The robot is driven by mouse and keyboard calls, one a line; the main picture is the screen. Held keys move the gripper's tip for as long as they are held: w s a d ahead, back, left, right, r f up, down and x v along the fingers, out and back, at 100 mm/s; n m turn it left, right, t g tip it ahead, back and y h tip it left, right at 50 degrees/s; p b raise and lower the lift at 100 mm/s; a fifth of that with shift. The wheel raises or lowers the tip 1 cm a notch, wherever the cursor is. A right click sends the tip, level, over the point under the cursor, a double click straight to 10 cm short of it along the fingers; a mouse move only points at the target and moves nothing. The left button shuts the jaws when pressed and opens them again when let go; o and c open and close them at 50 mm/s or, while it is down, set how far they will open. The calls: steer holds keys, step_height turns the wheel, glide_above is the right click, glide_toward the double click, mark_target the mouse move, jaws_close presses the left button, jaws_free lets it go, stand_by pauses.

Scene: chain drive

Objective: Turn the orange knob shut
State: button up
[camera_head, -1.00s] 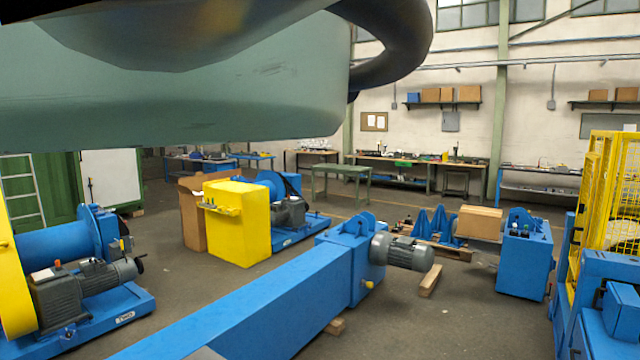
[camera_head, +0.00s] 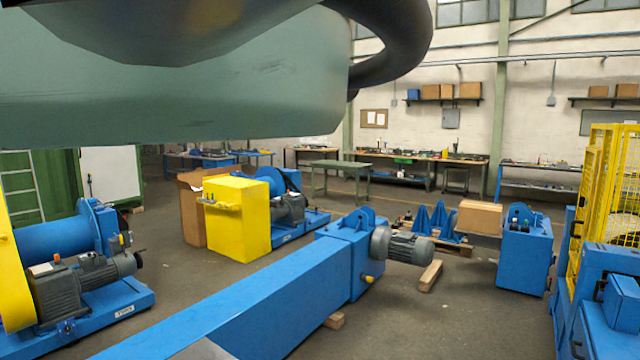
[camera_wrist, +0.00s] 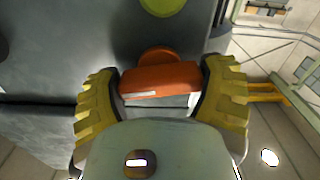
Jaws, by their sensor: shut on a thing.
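The orange knob (camera_wrist: 160,79) is in the middle of the wrist view, with a broad grip bar and a round base behind it against a dark grey panel. My gripper (camera_wrist: 161,84) has its two yellow ridged fingers at either end of the knob's bar, closed on it. The bar lies nearly level in the wrist view, with a pale strip on its near left edge. In the head view the knob and the gripper do not show; a large grey-green part of my arm fills the top left.
A round yellow-green part (camera_wrist: 162,5) sits on the panel beyond the knob. In the head view, a long blue beam (camera_head: 250,300) with a grey motor (camera_head: 408,248) crosses the floor. A yellow cage (camera_head: 610,190) stands at right.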

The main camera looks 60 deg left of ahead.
steer(key=n+b, duration=0.1)
steer(key=n, duration=0.1)
steer(key=shift+n, duration=0.4)
steer(key=n+p, duration=0.1)
steer(key=n, duration=0.3)
steer(key=shift+r+n, duration=0.1)
steer(key=shift+n, duration=0.2)
steer(key=n+p, duration=0.2)
steer(key=n, duration=0.2)
steer(key=shift+r, duration=0.1)
steer(key=shift+n+p, duration=1.35)
steer(key=shift+n, duration=0.75)
steer(key=o, duration=1.1)
steer(key=shift+f, duration=0.2)
steer(key=shift+a, duration=0.1)
steer(key=v, duration=1.2)
